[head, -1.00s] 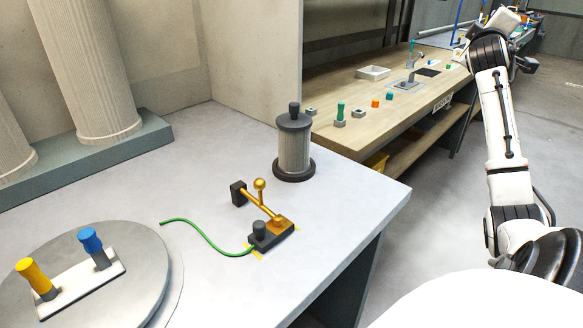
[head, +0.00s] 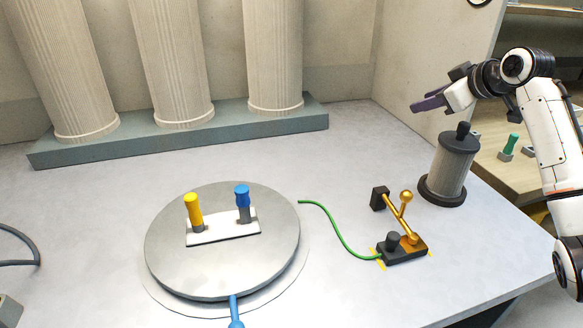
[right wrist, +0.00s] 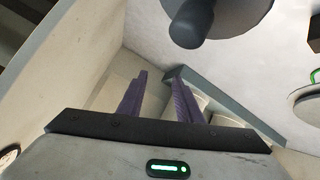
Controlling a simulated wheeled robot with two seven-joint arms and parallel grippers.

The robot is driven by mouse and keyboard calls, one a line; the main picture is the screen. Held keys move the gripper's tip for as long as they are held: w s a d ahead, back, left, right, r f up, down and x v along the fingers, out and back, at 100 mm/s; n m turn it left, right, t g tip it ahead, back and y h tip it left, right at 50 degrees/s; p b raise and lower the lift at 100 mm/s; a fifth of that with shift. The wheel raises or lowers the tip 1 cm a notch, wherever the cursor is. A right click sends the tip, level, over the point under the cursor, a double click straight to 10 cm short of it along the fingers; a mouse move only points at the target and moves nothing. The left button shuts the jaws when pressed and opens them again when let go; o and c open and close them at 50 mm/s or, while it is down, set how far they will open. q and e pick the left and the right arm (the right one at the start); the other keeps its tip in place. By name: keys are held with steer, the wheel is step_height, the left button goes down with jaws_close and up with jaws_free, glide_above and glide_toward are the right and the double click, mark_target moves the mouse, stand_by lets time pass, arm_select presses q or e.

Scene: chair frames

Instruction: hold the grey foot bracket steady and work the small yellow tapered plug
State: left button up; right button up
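A yellow peg (head: 194,210) stands in a short grey socket on a white plate (head: 210,236) on a round grey turntable (head: 172,268). It is the only yellow plug-like thing I see, and I cannot tell whether it is the tapered plug. I cannot make out the grey foot bracket for certain; a grey block (head: 9,310) is cut off at the lower left. My right gripper (head: 420,104) is raised near the dark-topped canister, with purple fingers apart and empty. The right wrist view shows a gap between its fingers (right wrist: 156,76). My left gripper is not in view.
A blue peg (head: 242,196) shares the plate. A gold lever on a dark base (head: 402,252), a green cable (head: 335,228) and the canister (head: 449,170) stand to the right. Fluted columns (head: 170,60) line the back. The table's right edge is near the canister.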

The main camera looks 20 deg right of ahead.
steer(key=w+a+f+n+g+y, duration=0.1)
steer(key=a+n+g+y, duration=0.25)
steer(key=a, duration=1.25)
steer(key=n+g, duration=0.8)
steer(key=n, duration=0.1)
glide_above(248, 202)
steer(key=w+d, duration=0.1)
steer(key=d, duration=0.2)
step_height(248, 202, down, 5)
steer(key=x, duration=0.7)
steer(key=shift+w+a, duration=0.15)
steer(key=shift+a, duration=0.25)
jaws_close()
steer(key=shift+f, duration=0.1)
steer(key=shift+o, duration=0.9)
jaws_free()
